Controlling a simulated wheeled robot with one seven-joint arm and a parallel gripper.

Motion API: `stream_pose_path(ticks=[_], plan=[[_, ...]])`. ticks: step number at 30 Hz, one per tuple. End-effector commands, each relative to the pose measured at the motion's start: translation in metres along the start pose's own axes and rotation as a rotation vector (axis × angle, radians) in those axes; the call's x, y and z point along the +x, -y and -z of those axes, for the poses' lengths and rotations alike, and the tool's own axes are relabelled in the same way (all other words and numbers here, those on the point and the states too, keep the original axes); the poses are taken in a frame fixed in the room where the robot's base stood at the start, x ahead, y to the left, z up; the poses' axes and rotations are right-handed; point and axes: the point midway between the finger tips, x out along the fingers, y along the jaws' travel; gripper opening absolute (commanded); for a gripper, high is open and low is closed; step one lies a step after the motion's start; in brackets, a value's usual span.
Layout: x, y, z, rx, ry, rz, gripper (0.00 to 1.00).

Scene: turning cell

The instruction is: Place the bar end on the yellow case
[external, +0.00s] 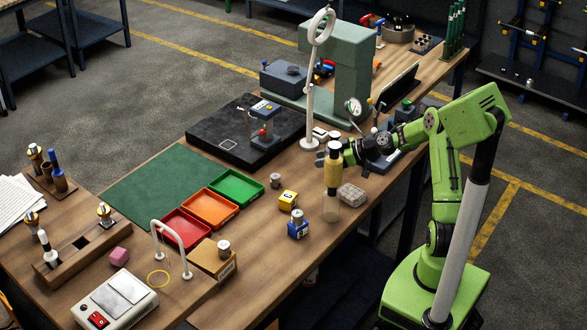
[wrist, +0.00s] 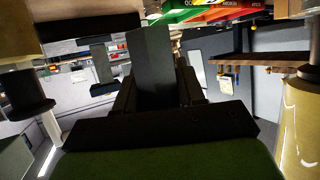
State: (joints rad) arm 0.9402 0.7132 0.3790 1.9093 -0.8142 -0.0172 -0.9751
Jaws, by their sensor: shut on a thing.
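The yellow case (external: 287,201) is a small box with a dark mark, standing on the bench right of the green tray. Its top looks bare. My gripper (external: 338,152) is above the bench, up and to the right of the case, by the top of a yellow-and-clear bottle. It is shut on a small grey piece (external: 335,146), which seems to be the bar end; its outline is partly hidden. In the wrist view a dark block (wrist: 152,65) shows between my fingers, in shadow.
A blue case (external: 298,230) with a metal cylinder on it stands in front of the yellow case. The bottle (external: 332,178) stands close to my gripper. Another cylinder (external: 275,181) and a clear box (external: 351,194) are nearby. A magnifier stand (external: 310,100) rises behind.

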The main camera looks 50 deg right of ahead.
Motion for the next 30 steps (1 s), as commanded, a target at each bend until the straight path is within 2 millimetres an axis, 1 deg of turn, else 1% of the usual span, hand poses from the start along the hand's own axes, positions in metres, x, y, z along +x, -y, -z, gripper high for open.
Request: stream_pose_path(ticks=[1,3,6,9,12,14,16,17,22,24,28,30], plan=[[0.017,0.014,0.018,-0.037,-0.01,0.087,0.0],[0.04,0.036,0.035,-0.09,-0.012,0.215,0.0],[0.064,0.066,0.06,-0.158,-0.012,0.379,0.0],[0.077,0.086,0.08,-0.207,-0.011,0.498,0.0],[0.084,0.098,0.093,-0.239,-0.008,0.574,0.0],[0.086,0.102,0.098,-0.251,-0.007,0.602,0.0],[0.088,0.104,0.097,-0.258,-0.004,0.62,0.0],[0.09,0.105,0.094,-0.257,-0.002,0.624,0.0],[0.104,0.105,0.057,-0.256,-0.001,0.627,0.0],[0.109,0.105,0.047,-0.258,-0.002,0.626,0.0],[0.114,0.105,0.033,-0.258,-0.002,0.625,0.0],[0.118,0.105,0.022,-0.258,-0.002,0.625,0.0]])
